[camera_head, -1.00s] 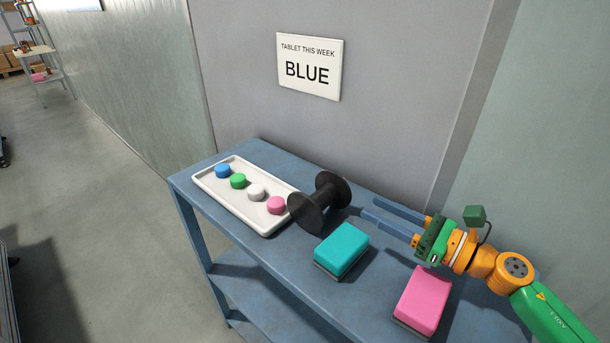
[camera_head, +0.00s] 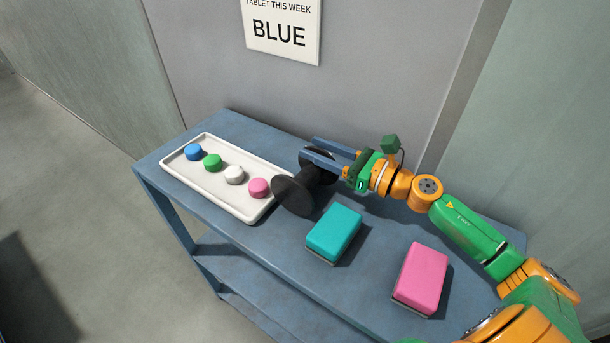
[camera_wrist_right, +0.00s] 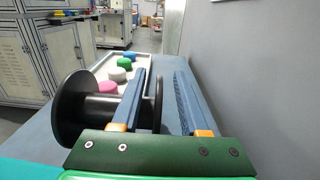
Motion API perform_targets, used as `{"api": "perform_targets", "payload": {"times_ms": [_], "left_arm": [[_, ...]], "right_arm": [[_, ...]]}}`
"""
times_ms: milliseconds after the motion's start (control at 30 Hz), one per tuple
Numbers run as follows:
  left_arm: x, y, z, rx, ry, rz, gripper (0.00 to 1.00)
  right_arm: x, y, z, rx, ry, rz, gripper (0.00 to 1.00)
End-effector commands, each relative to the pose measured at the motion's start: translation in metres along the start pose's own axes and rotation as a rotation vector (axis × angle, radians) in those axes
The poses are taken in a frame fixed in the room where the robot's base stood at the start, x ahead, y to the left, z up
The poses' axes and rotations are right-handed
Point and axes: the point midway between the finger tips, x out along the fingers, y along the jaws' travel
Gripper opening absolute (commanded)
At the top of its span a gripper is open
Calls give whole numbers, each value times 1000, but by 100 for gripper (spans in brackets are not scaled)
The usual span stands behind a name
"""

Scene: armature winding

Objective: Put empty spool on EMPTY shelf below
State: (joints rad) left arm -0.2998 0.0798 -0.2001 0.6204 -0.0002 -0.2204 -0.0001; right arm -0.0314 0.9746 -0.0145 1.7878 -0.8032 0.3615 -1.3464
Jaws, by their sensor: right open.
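The black empty spool (camera_head: 294,194) lies on its side on the blue table top, its two wide flanges upright. My right gripper (camera_head: 308,148) is open, its blue fingers at the spool's far flange. In the right wrist view, the spool (camera_wrist_right: 75,110) is at the left, and its right flange appears between the fingers of my gripper (camera_wrist_right: 162,72). I cannot tell whether they touch it. A lower shelf (camera_head: 222,270) shows below the table top; no EMPTY label is visible. My left gripper is not in view.
A white tray (camera_head: 222,205) with blue, green, white and pink tablets stands left of the spool. A teal block (camera_head: 335,232) and a pink block (camera_head: 421,277) lie in front and to the right. A wall with a "BLUE" sign (camera_head: 282,30) stands behind.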

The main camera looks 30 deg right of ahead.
Motion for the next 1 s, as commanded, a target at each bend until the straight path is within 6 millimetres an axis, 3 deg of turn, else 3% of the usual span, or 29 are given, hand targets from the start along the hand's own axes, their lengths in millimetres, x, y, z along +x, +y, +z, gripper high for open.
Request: {"api": "perform_targets", "payload": {"times_ms": [233,267,400,1000], "left_arm": [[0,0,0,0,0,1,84],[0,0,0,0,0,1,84],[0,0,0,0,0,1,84],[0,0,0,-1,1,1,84]], "right_arm": [[2,0,0,0,0,1,44],[2,0,0,0,0,1,38],[1,0,0,0,0,1,1],[1,0,0,0,0,0,0]]}}
